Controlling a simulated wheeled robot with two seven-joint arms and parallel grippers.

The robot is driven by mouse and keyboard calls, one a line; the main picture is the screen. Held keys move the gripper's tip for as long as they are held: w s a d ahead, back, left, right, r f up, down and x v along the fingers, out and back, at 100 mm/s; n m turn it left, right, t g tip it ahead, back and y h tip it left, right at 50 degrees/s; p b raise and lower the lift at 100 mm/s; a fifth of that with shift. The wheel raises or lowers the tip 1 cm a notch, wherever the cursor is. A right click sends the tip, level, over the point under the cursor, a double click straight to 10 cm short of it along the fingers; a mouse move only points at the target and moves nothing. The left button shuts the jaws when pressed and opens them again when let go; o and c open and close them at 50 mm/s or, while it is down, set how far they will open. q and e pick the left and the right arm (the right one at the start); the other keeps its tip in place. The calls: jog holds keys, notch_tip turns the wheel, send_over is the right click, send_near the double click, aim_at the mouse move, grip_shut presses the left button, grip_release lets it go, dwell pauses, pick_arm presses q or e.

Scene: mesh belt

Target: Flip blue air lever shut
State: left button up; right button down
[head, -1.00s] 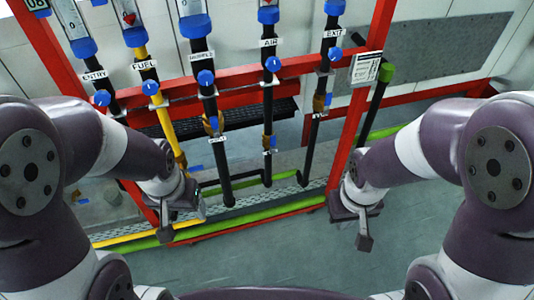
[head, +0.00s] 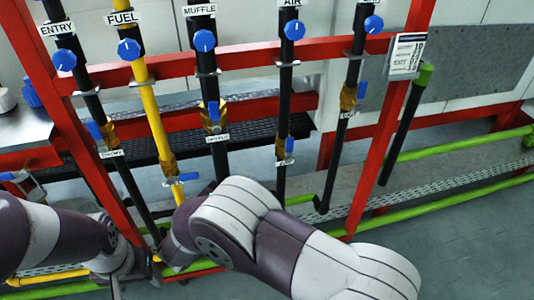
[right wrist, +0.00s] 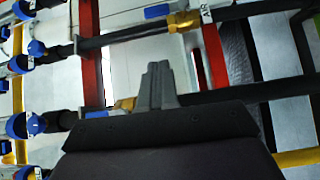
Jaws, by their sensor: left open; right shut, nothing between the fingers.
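The blue air lever (head: 289,145) sits on the brass valve (head: 281,148) of the black AIR pipe, just above its lower label, and lies along the pipe. In the right wrist view the lever (right wrist: 158,11) is at the top, beside a brass fitting (right wrist: 183,20) and a label. My right gripper (right wrist: 158,70) is shut and empty, below the AIR valve in that picture and apart from the lever. In the head view my right arm hides that gripper. My left gripper (head: 116,284) is open at the lower left, away from the AIR pipe.
ENTRY, FUEL, MUFFLE and EXIT pipes stand beside the AIR pipe, with blue knobs above. The FUEL lever (head: 183,178) lies crosswise; the MUFFLE lever (head: 214,111) lies along its pipe. Red frame bars (head: 240,57) cross behind. Open floor (head: 470,230) lies at right.

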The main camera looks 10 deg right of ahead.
jog(key=shift+w, duration=0.15)
jog(key=b, duration=0.2)
send_near(289, 151)
jog(key=w+d+r, duration=0.2)
jog(key=w, duration=0.4)
jog(key=shift+s+d+f, duration=0.15)
jog(key=shift+d, duration=0.35)
